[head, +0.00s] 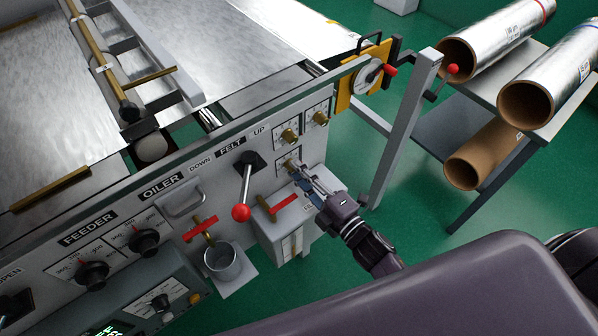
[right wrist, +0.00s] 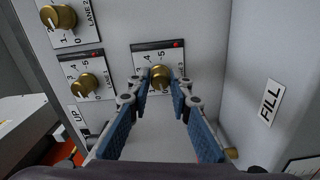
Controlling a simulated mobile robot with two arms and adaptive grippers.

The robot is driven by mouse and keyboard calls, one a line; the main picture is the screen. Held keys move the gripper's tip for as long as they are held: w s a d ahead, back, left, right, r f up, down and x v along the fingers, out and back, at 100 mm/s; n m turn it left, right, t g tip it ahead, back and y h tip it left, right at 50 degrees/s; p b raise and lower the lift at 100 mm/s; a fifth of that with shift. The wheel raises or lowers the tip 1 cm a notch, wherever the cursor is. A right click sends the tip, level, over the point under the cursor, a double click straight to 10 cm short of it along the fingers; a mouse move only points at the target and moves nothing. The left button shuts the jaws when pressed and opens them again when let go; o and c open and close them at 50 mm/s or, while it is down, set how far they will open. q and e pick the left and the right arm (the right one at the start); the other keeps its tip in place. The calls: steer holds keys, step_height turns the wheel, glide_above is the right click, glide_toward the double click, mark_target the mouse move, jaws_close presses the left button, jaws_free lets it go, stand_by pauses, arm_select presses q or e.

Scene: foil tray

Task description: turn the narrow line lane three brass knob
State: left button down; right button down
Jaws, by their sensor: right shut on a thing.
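The brass knob (head: 291,164) on the lowest of three small dial plates sits on the grey machine panel, left of and touching my right gripper (head: 298,172). In the right wrist view that knob (right wrist: 160,77) is between the tips of my right gripper (right wrist: 161,88), which is shut on it. My left gripper is not in view.
A lever with a red ball (head: 241,212) stands out left of the knobs, and a red-handled valve (head: 278,207) lies below. A grey post (head: 402,130) and a table with foil rolls (head: 500,45) are to the right.

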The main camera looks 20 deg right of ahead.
steer(key=c, duration=1.7)
jaws_free()
steer(key=shift+c, duration=0.2)
steer(key=v, duration=1.2)
steer(key=s+d+f+m+g+h, duration=0.25)
steer(key=f+m, duration=0.25)
steer(key=f, duration=0.9)
steer(key=s+d+f+m+g+h, duration=0.1)
steer(key=s+f+m+g+h, duration=0.2)
steer(key=f, duration=1)
steer(key=s+f+m+g, duration=0.6)
steer(key=s+f, duration=0.6)
steer(key=f, duration=0.2)
steer(key=shift+s+d+f, duration=0.25)
steer(key=shift+s+d, duration=0.05)
steer(key=s+f+m+g, duration=0.1)
steer(key=s+f, duration=0.1)
steer(key=s, duration=0.2)
steer(key=s+f+m+g, duration=0.1)
steer(key=s+f+g, duration=0.1)
steer(key=s, duration=0.2)
steer(key=s+f+m+g, duration=0.1)
steer(key=s+f, duration=0.1)
steer(key=s, duration=0.3)
steer(key=shift+m+g+h, duration=0.25)
steer(key=shift+m+h, duration=0.1)
steer(key=shift+m, duration=0.05)
